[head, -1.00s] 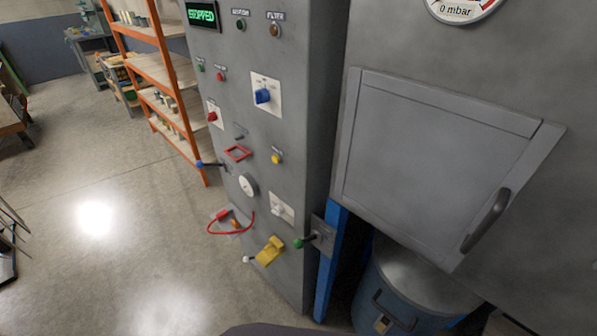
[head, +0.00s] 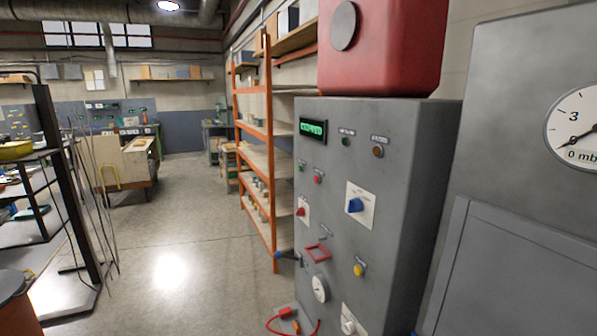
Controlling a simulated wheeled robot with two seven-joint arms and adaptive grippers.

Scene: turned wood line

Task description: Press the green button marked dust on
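The grey control cabinet (head: 405,190) stands right of centre, with its panel facing left toward the aisle. A small green button (head: 301,165) sits near the panel's left edge, below the display. A red button (head: 318,179) is just right of it and slightly lower. The small labels above both are too small to read. A dark green round fitting (head: 346,141) sits higher, under another unreadable label. The green-lit display (head: 313,129) is at the top left of the panel. Neither of my grippers is in view.
The panel also carries a blue rotary switch (head: 355,205), red switch (head: 301,211), yellow button (head: 358,270), amber lamp (head: 377,151) and gauge (head: 320,288). Orange shelving (head: 270,150) stands behind. Floor (head: 165,230) left is clear.

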